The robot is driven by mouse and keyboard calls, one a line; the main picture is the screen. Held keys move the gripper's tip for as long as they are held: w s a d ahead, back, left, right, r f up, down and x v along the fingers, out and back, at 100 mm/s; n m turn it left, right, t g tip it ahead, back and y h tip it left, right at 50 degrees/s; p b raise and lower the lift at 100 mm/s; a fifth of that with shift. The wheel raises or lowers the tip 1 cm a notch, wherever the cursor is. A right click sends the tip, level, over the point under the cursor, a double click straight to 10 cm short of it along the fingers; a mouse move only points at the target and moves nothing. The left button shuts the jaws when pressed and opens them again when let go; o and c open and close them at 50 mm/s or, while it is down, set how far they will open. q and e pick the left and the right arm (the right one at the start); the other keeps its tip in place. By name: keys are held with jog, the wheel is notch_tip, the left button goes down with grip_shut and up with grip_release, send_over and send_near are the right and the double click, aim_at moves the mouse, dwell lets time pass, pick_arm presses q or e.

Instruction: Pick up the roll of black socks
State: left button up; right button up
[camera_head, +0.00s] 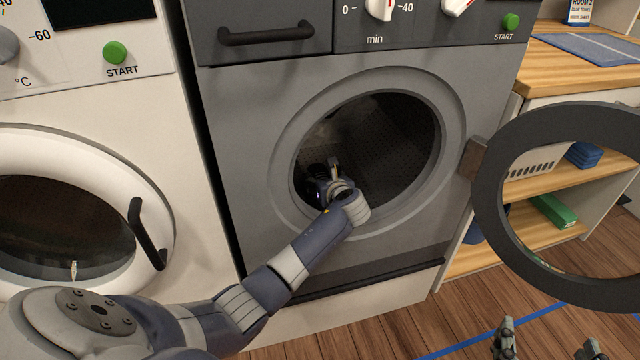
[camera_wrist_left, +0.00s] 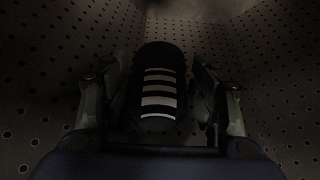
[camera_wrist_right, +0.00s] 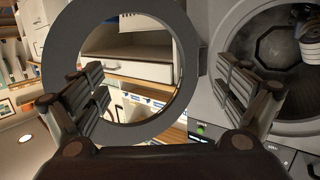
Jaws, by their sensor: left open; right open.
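The roll of black socks (camera_wrist_left: 158,82), dark with several pale stripes, lies in the perforated drum in the left wrist view. My left gripper (camera_wrist_left: 160,100) has one finger on each side of the roll, and both fingers look apart from it. In the head view my left arm reaches through the round opening of the grey washing machine (camera_head: 250,130), and the left gripper (camera_head: 325,180) is inside the dark drum. The roll cannot be made out clearly there. My right gripper (camera_head: 548,345) is open and empty at the lower right; it also shows in the right wrist view (camera_wrist_right: 168,95).
The machine's round grey door (camera_head: 500,225) stands open at the right, its ring also in the right wrist view (camera_wrist_right: 70,50). A white washing machine (camera_head: 188,220) is at the left. A wooden shelf unit (camera_head: 535,85) stands at the right. The drum wall (camera_wrist_left: 240,35) surrounds my left gripper.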

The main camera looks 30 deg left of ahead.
pick_arm(q)
jog(key=shift+b+x, duration=0.5)
jog(key=shift+x, duration=0.6)
jog(key=shift+w, duration=0.1)
jog(key=c, duration=0.7)
pick_arm(e)
notch_tip(320, 180, up, 6)
jog(key=a+t+y, duration=0.1)
jog(key=t, duration=0.2)
jog(key=shift+w, duration=0.2)
